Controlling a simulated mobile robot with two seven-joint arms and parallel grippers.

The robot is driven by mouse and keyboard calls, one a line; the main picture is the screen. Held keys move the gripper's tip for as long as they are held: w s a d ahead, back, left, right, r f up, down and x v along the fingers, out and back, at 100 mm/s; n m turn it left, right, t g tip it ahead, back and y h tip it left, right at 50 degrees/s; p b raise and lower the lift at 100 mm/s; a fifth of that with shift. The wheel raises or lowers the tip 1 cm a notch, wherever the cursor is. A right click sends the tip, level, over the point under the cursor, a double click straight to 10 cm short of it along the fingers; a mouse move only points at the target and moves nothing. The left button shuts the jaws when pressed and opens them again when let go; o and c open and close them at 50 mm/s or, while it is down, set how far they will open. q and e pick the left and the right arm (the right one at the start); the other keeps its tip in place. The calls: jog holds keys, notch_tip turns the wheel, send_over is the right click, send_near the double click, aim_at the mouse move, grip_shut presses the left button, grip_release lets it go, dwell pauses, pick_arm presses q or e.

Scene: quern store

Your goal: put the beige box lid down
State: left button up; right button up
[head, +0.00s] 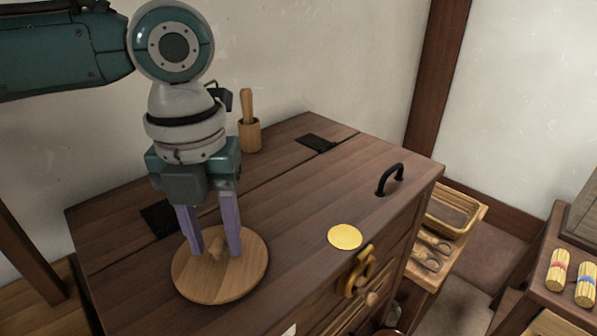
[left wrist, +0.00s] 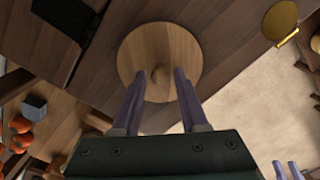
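The beige lid is a round wooden disc (head: 245,276) with a small knob (head: 215,248) in its middle. It appears to lie flat on the dark wooden chest top (head: 290,215), near the front left. The lid also shows in the left wrist view (left wrist: 150,45). My left gripper (head: 216,248) points down over the lid, its purple fingers spread on either side of the knob with gaps to it. It is open and holds nothing. Two purple fingertips, seemingly my right gripper (left wrist: 287,168), show apart at the lower right of the left wrist view.
A yellow disc (head: 345,236) lies right of the lid. A wooden mortar with pestle (head: 249,135) stands at the back. A black handle (head: 390,179) rises at the right edge. Between these, the chest top is largely clear. Orange round things (left wrist: 20,125) lie low at left.

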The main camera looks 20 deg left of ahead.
aim_at(216, 243)
pick_arm(q)
jog(key=shift+o, duration=0.8)
notch_tip(216, 243, up, 12)
jog(key=s+d+f+n+t+h, duration=0.25)
jog(key=s+d+f+n, duration=0.45)
jog(key=d+f+n, duration=0.5)
jog(key=s+a+n, duration=0.3)
jog(key=n, duration=0.3)
jog(key=s+a+n+y, duration=0.1)
jog(key=s+a+n, duration=0.2)
jog(key=n, duration=0.3)
jog(key=s+a+f+n+t+y, duration=0.1)
jog(key=s+a+n, duration=0.2)
jog(key=n, duration=0.2)
jog(key=shift+n, duration=0.4)
